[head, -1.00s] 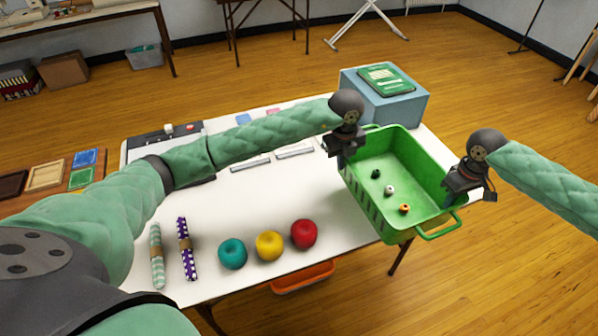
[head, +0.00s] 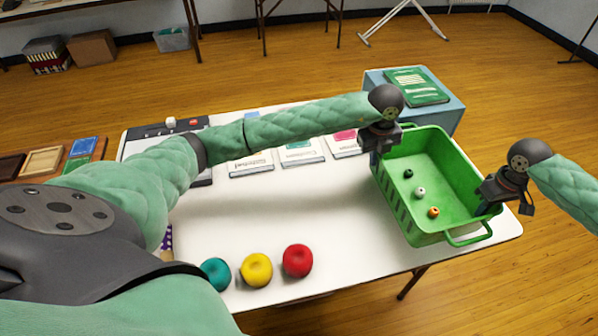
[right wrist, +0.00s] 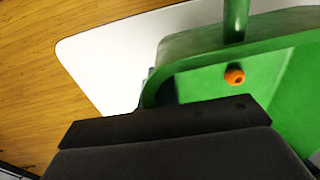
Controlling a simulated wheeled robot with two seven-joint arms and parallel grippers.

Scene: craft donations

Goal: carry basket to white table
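The green basket (head: 413,218) is over the right end of the white table (head: 235,215). I cannot tell whether its bottom touches the tabletop. Inside lie a small black piece (head: 408,173), a white piece (head: 420,191) and an orange piece (head: 433,212); the orange one also shows in the right wrist view (right wrist: 234,76). My left gripper (head: 372,150) is on the basket's left rim and my right gripper (head: 488,203) on its right rim. Both appear shut on it; their fingertips are hidden.
A blue box (head: 445,117) with a green book (head: 413,85) on top stands just behind the basket. Teal (head: 216,274), yellow (head: 256,270) and red (head: 298,261) balls sit near the front edge. Flat packs (head: 301,152) lie at the back. The middle is clear.

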